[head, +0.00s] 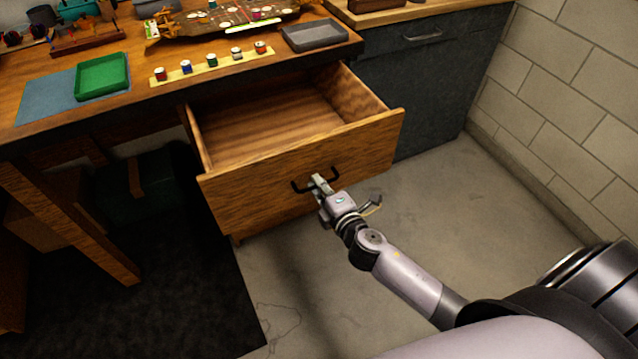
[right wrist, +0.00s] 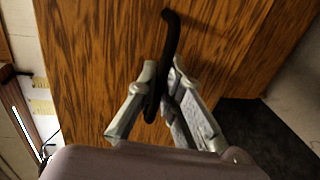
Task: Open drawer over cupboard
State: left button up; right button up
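A wooden drawer (head: 300,168) under the workbench is pulled well out, and the part of its inside that shows is empty. Its dark bar handle (head: 297,187) is on the front panel; the handle also shows in the right wrist view (right wrist: 171,30). My right gripper (head: 318,181) is at the handle, with one finger on each side, closed on it in the right wrist view (right wrist: 163,68). A dark grey cabinet (head: 425,85) with a metal handle (head: 422,37) stands to the right, its front closed. My left gripper is not in view.
The workbench top holds a green tray (head: 103,77), a grey tray (head: 314,36) and a row of small jars (head: 212,60). A block wall (head: 560,80) bounds the right side. Bare concrete floor (head: 450,190) lies in front of the cabinet.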

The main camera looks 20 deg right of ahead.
jog(key=o, duration=0.4)
jog(key=shift+o, duration=0.2)
jog(key=s+r, duration=0.2)
jog(key=s, duration=0.9)
jog(key=shift+s+d+r, duration=0.2)
jog(key=shift+s, duration=0.2)
